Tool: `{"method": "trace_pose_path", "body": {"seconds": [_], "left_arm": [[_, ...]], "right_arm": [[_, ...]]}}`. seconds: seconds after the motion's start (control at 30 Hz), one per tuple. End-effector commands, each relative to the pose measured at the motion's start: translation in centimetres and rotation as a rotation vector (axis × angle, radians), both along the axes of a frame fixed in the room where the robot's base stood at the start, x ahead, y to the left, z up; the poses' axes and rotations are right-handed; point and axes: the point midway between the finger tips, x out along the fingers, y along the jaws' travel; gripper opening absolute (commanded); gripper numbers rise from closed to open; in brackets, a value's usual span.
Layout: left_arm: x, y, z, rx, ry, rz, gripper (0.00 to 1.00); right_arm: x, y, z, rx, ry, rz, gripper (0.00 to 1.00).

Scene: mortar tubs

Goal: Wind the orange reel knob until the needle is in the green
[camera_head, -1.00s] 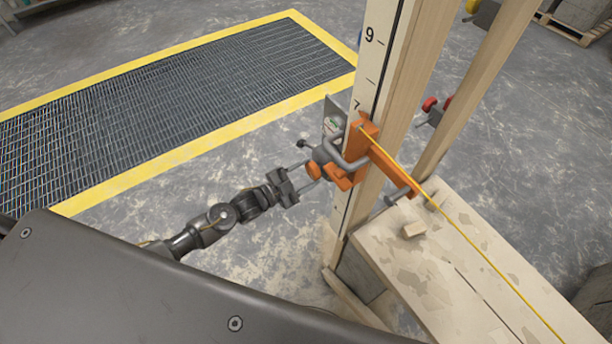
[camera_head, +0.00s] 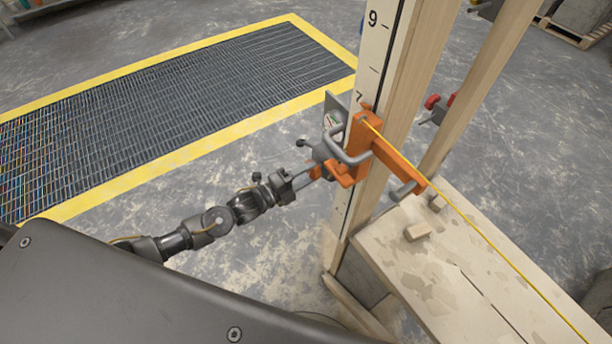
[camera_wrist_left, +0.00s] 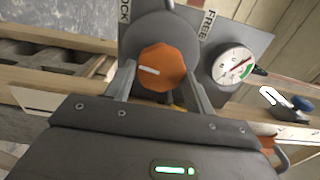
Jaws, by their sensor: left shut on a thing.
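The orange reel knob (camera_wrist_left: 162,68), with a white mark line, faces the left wrist camera on a grey round housing. My left gripper (camera_head: 309,176) is shut on the knob, with one finger on each side of it. The reel's orange bracket (camera_head: 362,148) is clamped to the upright wooden post. A round white gauge (camera_wrist_left: 233,65) sits right of the knob in the left wrist view. Its thin needle points to the right and upward, and a green patch shows at the dial's lower right. Whether the needle touches the green is too small to tell. My right gripper is out of view.
A yellow line (camera_head: 500,256) runs from the bracket over a wooden bench (camera_head: 440,280) at lower right. A numbered post (camera_head: 375,50) rises beside the reel. A yellow-edged floor grating (camera_head: 190,105) lies behind.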

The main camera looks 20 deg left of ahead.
Motion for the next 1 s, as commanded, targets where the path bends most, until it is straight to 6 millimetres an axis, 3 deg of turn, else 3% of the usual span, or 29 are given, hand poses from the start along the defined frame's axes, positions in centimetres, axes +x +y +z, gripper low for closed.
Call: {"method": "trace_pose_path", "body": {"seconds": [0.33, 0.9, 0.93, 1.0], "left_arm": [[-0.08, -0.03, -0.21, 0.116, -0.092, -0.002, 0.31], [-0.09, -0.04, -0.21, 0.139, -0.110, -0.002, 0.31], [-0.09, -0.04, -0.22, 0.139, -0.110, -0.002, 0.55], [-0.09, -0.04, -0.21, 0.138, -0.111, -0.002, 0.64]], "right_arm": [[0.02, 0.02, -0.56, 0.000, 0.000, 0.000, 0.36], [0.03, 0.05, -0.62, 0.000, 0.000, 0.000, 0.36], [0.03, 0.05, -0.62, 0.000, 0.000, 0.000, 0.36], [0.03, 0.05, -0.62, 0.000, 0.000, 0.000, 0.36]]}}
